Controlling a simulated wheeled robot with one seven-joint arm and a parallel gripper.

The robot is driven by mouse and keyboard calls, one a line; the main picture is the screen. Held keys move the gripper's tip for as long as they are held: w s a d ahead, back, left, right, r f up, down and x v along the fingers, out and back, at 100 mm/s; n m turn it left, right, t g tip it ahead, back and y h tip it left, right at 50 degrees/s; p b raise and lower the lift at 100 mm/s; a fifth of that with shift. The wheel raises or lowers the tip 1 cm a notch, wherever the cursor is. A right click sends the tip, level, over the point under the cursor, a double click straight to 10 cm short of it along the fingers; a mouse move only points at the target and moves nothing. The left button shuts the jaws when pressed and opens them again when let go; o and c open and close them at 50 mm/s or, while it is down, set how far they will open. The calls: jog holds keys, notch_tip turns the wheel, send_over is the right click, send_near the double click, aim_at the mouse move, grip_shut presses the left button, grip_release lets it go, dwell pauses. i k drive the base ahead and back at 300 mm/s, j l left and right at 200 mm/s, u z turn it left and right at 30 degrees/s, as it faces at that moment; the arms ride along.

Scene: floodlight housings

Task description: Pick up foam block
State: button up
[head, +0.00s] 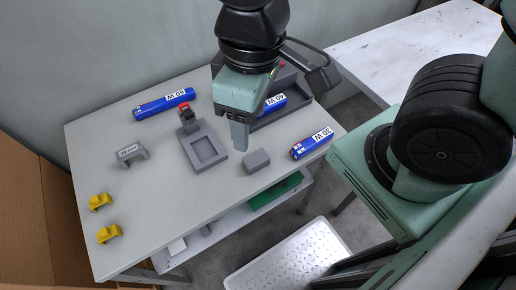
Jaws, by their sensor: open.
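The foam block is most likely the small plain grey block (256,161) lying on the light grey table near its front edge. My gripper (240,138) hangs above the table, just behind and slightly left of the block in the head view. It points down and its jaws are open. Nothing shows between the fingers, and the gripper looks apart from the block. The gap between the fingers is hard to see from this angle.
A grey fixture (204,165) with a square recess stands left of my gripper. Blue cylinders (312,144) labelled in W lie right and behind, one in a dark tray (290,117). A grey bracket (131,153) and yellow clips (109,234) lie left. The front-middle table (180,215) is clear.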

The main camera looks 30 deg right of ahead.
aim_at(253, 162)
jog(key=k+j+u, duration=0.1)
jog(key=j, duration=0.2)
jog(key=k+j+u, duration=0.1)
jog(key=j, duration=0.2)
jog(key=k+j+u, duration=0.15)
jog(key=j, duration=0.15)
jog(key=k+j+u, duration=0.1)
jog(key=j, duration=0.2)
